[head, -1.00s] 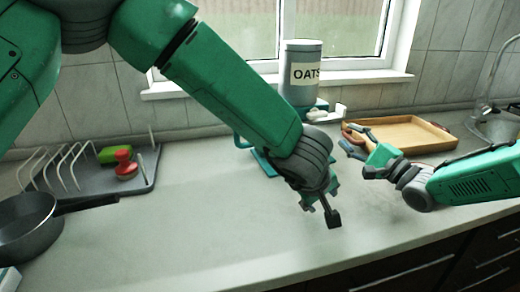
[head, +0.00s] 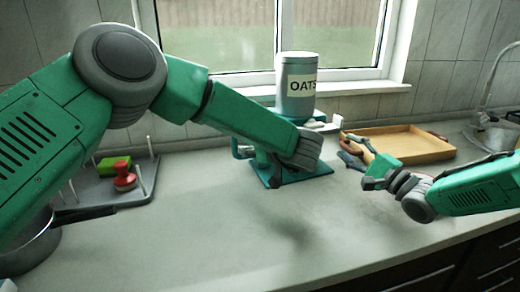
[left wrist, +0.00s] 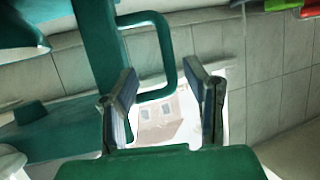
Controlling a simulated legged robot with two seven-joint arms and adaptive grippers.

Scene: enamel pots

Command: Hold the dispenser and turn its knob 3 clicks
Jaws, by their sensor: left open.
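The dispenser (head: 297,88) is a grey canister labelled OATS on a teal stand, upright at the back of the counter before the window. Its teal base plate (head: 318,172) and a small white part (head: 328,124) at its right side show; I cannot tell which part is the knob. My right gripper (head: 361,163) is open and empty, right of the dispenser.
A wooden tray (head: 425,157) lies behind my right gripper, near a sink tap (head: 489,85). The front middle counter is clear.

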